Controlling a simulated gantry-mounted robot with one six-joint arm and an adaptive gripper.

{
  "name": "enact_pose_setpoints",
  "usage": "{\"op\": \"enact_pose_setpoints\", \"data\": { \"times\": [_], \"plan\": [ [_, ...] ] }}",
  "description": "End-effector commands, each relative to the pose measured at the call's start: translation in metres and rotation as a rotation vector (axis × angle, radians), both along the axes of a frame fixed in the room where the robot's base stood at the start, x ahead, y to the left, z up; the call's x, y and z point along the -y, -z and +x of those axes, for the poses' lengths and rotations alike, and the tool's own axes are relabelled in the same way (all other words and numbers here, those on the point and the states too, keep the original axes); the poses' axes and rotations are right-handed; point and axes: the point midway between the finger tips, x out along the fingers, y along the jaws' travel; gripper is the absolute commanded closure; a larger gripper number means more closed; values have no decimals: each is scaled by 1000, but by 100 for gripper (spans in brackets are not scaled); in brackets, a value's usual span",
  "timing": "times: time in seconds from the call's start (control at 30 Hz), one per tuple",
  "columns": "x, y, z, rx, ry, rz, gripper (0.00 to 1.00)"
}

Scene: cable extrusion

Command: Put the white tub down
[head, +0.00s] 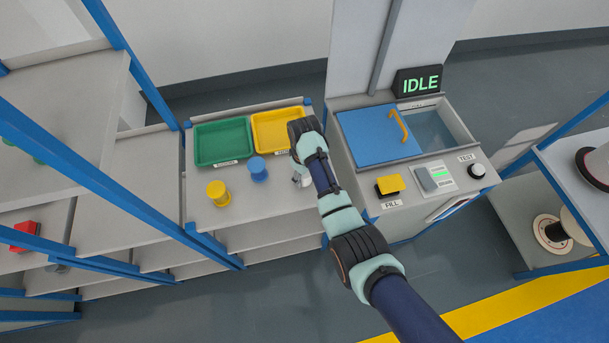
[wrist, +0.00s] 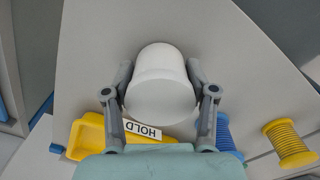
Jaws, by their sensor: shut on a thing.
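A plain white tub (wrist: 160,88) with a rounded end fills the middle of the wrist view. My gripper (wrist: 160,75) is shut on it, one finger pressed to each side. In the head view my gripper (head: 301,179) is at the right end of the bench (head: 240,213), just in front of the yellow tray (head: 270,132). There my arm hides most of the tub. I cannot tell whether the tub touches the bench top or hangs a little above it.
A green tray (head: 222,142) stands left of the yellow one. A blue spool (head: 258,169) and a yellow spool (head: 218,193) stand left of my gripper. A machine with a blue lid (head: 375,135) and an IDLE display (head: 420,83) is close on the right. The bench front has free room.

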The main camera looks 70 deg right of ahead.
Motion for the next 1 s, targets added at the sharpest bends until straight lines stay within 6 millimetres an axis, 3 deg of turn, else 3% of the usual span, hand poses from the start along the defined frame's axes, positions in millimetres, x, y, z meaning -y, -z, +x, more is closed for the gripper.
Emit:
{"op": "enact_pose_setpoints", "data": {
  "times": [0.17,0.2,0.33,0.67,0.77,1.0],
  "plan": [
    [0,4,0,-1,0,1,80],
    [0,3,0,-1,0,1,37],
    [0,3,0,-1,0,1,18],
    [0,-1,0,0,0,0,18],
    [0,-16,0,1,0,0,18],
    [1,-77,1,2,0,-2,18]
  ]
}}
